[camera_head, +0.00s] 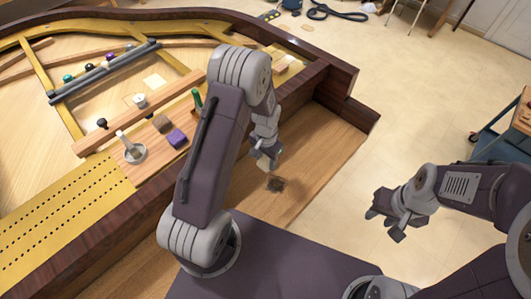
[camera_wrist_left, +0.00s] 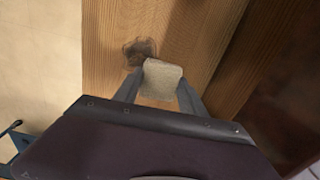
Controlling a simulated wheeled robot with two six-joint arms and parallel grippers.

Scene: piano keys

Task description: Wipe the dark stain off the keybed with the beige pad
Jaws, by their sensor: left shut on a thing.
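The dark stain (camera_head: 276,184) is a small smudge on the wooden keybed (camera_head: 318,150), near its outer edge. It also shows in the left wrist view (camera_wrist_left: 138,48), just beyond the pad. My left gripper (camera_head: 268,157) is shut on the beige pad (camera_head: 263,164). In the left wrist view the pad (camera_wrist_left: 162,78) sits between the two fingers, its far edge beside the stain. I cannot tell whether the pad touches the wood. My right gripper (camera_head: 389,222) hangs empty over the floor at the right, its fingers apart.
A dark wooden cheek wall (camera_head: 340,82) bounds the keybed's far end. A blue cart (camera_head: 500,140) stands at the right.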

